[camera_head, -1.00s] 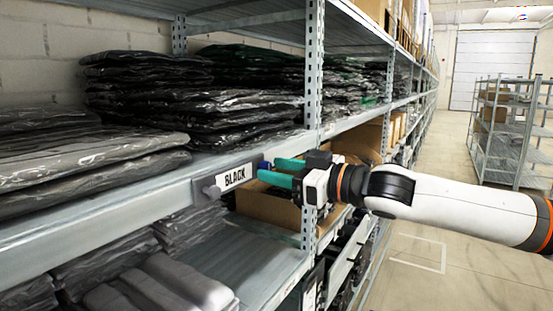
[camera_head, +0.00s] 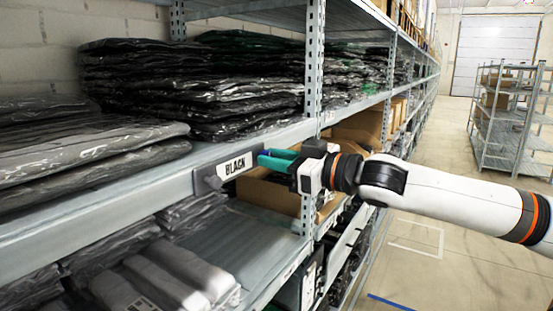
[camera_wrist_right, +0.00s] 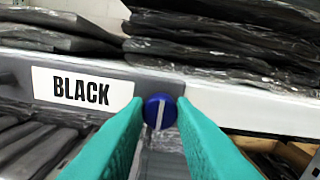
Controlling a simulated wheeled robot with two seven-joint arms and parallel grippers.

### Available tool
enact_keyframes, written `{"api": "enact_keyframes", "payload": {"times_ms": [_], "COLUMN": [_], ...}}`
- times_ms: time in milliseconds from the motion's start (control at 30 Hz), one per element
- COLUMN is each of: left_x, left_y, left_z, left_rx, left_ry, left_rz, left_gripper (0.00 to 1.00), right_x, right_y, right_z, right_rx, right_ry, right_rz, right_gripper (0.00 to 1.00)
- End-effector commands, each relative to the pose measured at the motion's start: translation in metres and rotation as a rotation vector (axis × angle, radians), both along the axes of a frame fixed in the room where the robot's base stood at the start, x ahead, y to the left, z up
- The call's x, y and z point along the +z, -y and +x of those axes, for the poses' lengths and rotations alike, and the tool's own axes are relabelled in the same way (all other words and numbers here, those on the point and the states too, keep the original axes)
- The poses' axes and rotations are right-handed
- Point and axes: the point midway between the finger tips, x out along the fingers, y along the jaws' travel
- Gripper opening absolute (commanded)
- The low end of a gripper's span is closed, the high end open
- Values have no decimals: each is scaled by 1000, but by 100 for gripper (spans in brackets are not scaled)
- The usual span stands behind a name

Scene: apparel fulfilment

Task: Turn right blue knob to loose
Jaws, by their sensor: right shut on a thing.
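The right blue knob (camera_wrist_right: 160,111) is a round blue disc with a pale line across it, at the right end of the label holder on the shelf edge. In the right wrist view the line stands nearly upright. My right gripper (camera_head: 262,158) has green fingers and is shut on the knob, one finger on each side of it. In the head view the fingers mostly hide the knob. The white label reading BLACK (camera_head: 235,166) is left of it; it also shows in the right wrist view (camera_wrist_right: 82,91). A grey knob (camera_head: 208,180) is at the holder's left end. My left gripper is not in view.
Dark bagged garments (camera_head: 190,85) are stacked on the shelf above the label. Grey rolled garments (camera_head: 170,280) lie on the shelf below. A steel upright (camera_head: 314,60) stands close behind my gripper.

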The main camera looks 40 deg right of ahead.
Motion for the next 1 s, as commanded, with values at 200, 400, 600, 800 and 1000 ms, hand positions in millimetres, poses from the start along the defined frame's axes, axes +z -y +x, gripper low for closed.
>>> {"api": "enact_keyframes", "payload": {"times_ms": [200,400,600,800,1000], "left_x": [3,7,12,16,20], "left_y": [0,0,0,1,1], "left_z": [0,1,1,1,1], "left_rx": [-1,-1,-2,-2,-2], "left_ry": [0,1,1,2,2], "left_rz": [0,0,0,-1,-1], "left_gripper": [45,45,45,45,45], "right_x": [1,2,1,1,1], "right_y": [0,0,0,0,0], "right_z": [0,0,0,0,0], "right_rx": [0,0,0,0,1], "right_ry": [27,81,150,224,297], "right_rz": [-65,-193,-365,-543,-718], "right_gripper": [0,0,0,0,0]}}
